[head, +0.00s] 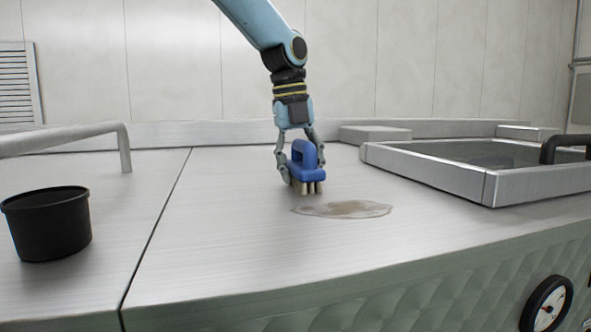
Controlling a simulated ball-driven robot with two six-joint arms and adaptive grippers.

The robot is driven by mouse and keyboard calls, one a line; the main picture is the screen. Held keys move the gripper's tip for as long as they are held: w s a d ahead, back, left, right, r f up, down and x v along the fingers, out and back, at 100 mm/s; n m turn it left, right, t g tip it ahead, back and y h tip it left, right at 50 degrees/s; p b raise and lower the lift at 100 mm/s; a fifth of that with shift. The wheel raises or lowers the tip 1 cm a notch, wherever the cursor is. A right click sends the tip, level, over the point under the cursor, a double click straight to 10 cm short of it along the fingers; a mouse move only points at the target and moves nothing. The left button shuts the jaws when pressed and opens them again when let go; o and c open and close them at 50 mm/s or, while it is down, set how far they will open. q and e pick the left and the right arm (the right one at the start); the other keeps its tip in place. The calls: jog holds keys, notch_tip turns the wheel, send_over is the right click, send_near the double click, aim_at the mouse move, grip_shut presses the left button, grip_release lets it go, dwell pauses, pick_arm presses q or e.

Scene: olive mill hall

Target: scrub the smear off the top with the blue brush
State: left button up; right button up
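The blue brush (306,172) has a looped handle and pale bristles pointing down. My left gripper (299,165), its arm coming in from the upper left, is shut on the brush, with a finger on each side of it. The brush is upright at the far left edge of the smear. I cannot tell whether its bristles touch the metal. The smear (345,209) is a brownish, wet-looking patch on the brushed metal top (230,240). My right gripper is not in view.
A black pot (47,224) stands at the left, near a raised metal rail (125,150). A framed, recessed basin (485,187) is at the right, with a dark pipe (562,147) at its edge. The top around the smear is clear.

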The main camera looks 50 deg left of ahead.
aim_at(292, 160)
pick_arm(q)
jog(key=shift+s+d, duration=0.35)
jog(key=shift+d, duration=0.25)
jog(key=shift+s+d, duration=0.3)
jog(key=shift+d, duration=0.25)
jog(key=shift+w+a, duration=0.4)
jog(key=shift+a, duration=0.35)
jog(key=shift+w+a, duration=0.35)
jog(key=shift+a, duration=0.35)
jog(key=shift+w+a+r+b, duration=0.1)
jog(key=shift+w+a, duration=0.25)
jog(key=shift+a, duration=0.35)
jog(key=shift+w+a+f+b, duration=0.15)
jog(key=shift+w+a, duration=0.25)
jog(key=shift+a, duration=0.35)
jog(key=shift+w+a+r+b, duration=0.15)
jog(key=shift+w+a, duration=0.2)
jog(key=shift+a, duration=0.35)
jog(key=shift+r+p, duration=1.8)
jog(key=shift+r, duration=1.25)
